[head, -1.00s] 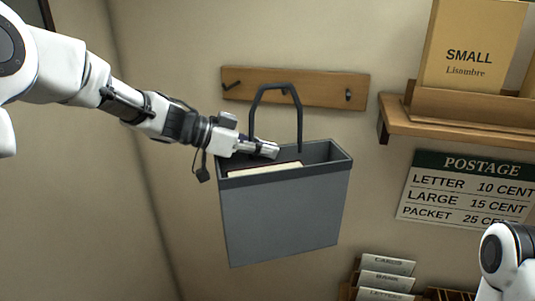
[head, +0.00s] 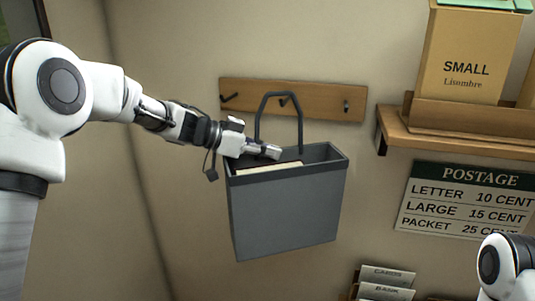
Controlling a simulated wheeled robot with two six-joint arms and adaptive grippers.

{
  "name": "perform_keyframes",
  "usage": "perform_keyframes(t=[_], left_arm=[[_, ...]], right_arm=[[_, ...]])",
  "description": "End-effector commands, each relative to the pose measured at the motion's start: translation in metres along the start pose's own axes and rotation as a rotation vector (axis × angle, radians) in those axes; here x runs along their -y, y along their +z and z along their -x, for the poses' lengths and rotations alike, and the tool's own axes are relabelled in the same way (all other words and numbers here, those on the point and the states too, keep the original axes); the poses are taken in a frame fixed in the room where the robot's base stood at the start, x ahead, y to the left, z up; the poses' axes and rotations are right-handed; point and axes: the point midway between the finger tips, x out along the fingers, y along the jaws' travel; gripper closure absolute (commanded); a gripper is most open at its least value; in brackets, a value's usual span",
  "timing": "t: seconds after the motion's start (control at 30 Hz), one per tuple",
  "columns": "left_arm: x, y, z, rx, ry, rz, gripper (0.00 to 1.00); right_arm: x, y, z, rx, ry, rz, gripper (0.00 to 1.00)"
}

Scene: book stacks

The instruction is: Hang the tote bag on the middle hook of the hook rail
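The grey tote bag (head: 288,208) is in the air in front of the wall, its dark handle (head: 299,122) standing up from the open rim. A pale item shows inside. The wooden hook rail (head: 325,102) is behind the handle. The middle hook (head: 284,101) shows within the loop just under its top bar; I cannot tell whether they touch. My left gripper (head: 268,151) is at the bag's rim by the left foot of the handle and appears shut on the bag; its contact is partly hidden. My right gripper is out of view.
The left hook (head: 230,97) and right hook (head: 346,106) are bare. A wooden shelf (head: 450,140) with a box marked SMALL (head: 462,55) juts out at right. Below are a postage sign (head: 465,200) and card holders (head: 385,285).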

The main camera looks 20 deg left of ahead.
Motion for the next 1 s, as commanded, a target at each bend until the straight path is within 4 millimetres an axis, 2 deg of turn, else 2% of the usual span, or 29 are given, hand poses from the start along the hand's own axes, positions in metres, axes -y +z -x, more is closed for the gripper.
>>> perform_keyframes(t=[0.53,1.0], left_arm=[[0.03,-0.006,-0.016,-0.002,-0.001,-0.001,1.0],[0.041,0.007,-0.028,-0.003,-0.001,-0.001,1.0]], right_arm=[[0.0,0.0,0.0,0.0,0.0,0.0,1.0],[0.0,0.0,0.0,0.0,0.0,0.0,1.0]])
